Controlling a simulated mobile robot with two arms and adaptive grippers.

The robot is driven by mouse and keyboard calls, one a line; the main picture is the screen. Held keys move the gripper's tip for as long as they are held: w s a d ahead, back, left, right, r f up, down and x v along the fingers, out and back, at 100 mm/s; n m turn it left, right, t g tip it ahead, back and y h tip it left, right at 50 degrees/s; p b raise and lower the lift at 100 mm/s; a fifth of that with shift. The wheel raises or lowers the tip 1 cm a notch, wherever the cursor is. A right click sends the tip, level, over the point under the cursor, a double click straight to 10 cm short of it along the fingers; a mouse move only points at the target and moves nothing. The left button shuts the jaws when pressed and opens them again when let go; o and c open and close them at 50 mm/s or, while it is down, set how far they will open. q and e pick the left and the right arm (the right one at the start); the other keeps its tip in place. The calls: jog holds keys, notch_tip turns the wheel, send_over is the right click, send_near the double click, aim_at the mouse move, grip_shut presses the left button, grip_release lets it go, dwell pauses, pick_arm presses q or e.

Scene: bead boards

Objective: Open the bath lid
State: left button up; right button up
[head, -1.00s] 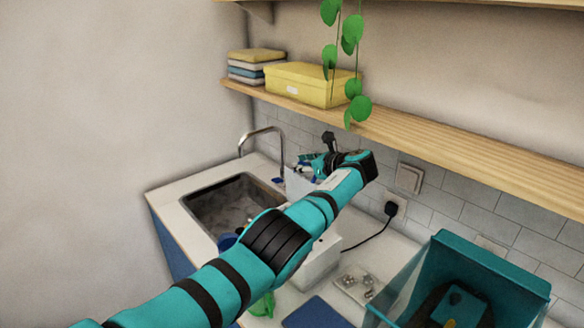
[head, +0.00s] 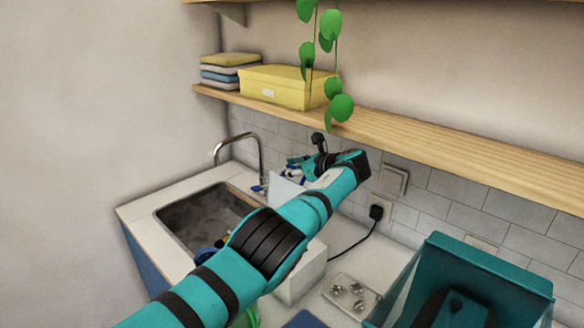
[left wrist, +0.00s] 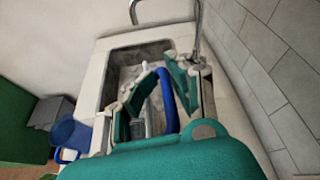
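The bath appears to be the white box (head: 302,277) on the counter, partly hidden behind my left arm. A pale upright panel (head: 287,192), which looks like its lid, shows above it beyond the arm. My left gripper (head: 300,165) is by the top of this panel; contact cannot be told. In the left wrist view its two teal fingers (left wrist: 160,98) stand apart. A curved blue bar (left wrist: 168,97) shows between them, and I cannot tell whether it is touched. My right gripper does not show clearly.
A sink (head: 200,220) with a tall tap (head: 240,140) is at the left. A wooden shelf (head: 400,135) with a yellow box (head: 285,87) and a hanging plant (head: 330,60) runs above. A metal plate with knobs (head: 350,297) and a teal bin (head: 480,262) stand at the right.

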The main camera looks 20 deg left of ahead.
pick_arm(q)
jog(key=shift+o, duration=1)
jog(key=shift+a+f, duration=0.1)
jog(key=shift+f, duration=0.2)
jog(key=shift+r, duration=0.2)
jog(key=v, duration=1.2)
jog(key=shift+w+f, duration=0.1)
jog(key=shift+f, duration=0.05)
